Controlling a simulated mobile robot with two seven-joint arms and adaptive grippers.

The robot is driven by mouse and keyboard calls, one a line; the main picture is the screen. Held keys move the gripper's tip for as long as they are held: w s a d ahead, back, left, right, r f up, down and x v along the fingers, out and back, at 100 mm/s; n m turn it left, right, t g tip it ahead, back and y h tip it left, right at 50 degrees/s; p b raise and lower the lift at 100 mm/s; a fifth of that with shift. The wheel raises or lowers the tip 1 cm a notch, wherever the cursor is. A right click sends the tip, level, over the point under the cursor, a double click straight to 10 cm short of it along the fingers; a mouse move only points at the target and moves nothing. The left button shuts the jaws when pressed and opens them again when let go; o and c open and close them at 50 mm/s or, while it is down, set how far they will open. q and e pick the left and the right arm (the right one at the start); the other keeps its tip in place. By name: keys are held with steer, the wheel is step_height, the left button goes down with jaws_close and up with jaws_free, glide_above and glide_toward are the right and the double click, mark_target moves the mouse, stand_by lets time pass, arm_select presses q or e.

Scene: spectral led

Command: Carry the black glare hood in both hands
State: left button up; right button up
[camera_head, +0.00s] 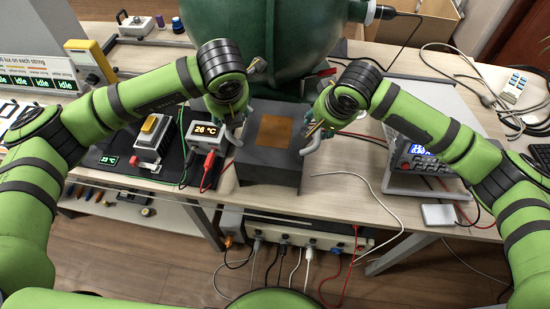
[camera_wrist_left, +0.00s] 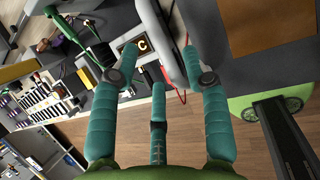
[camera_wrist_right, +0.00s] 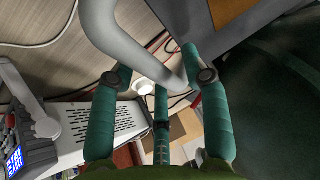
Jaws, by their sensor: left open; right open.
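The black glare hood (camera_head: 270,180) is a dark box with a brown square patch on top, standing on the table in the middle of the head view. Grey curved handles stick out at its left (camera_head: 234,137) and right (camera_head: 312,140). My left gripper (camera_head: 232,112) is open at the left handle; in the left wrist view the handle (camera_wrist_left: 168,40) lies by the spread teal fingers. My right gripper (camera_head: 320,118) is open at the right handle; in the right wrist view the handle (camera_wrist_right: 135,50) passes between the fingers. Contact cannot be made out.
A large green vessel (camera_head: 285,40) stands right behind the hood. A grey instrument (camera_head: 420,155) stands on the right. White and red cables lie on the table around the hood.

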steer(key=shift+s+r, duration=0.1)
steer(key=shift+r, duration=0.05)
arm_select(q)
steer(key=v, duration=0.7)
steer(key=shift+r, duration=0.25)
arm_select(e)
steer(key=v, duration=1.1)
steer(key=shift+r, duration=0.4)
arm_select(q)
steer(key=shift+s, duration=0.1)
arm_select(e)
steer(key=shift+s+d, duration=0.1)
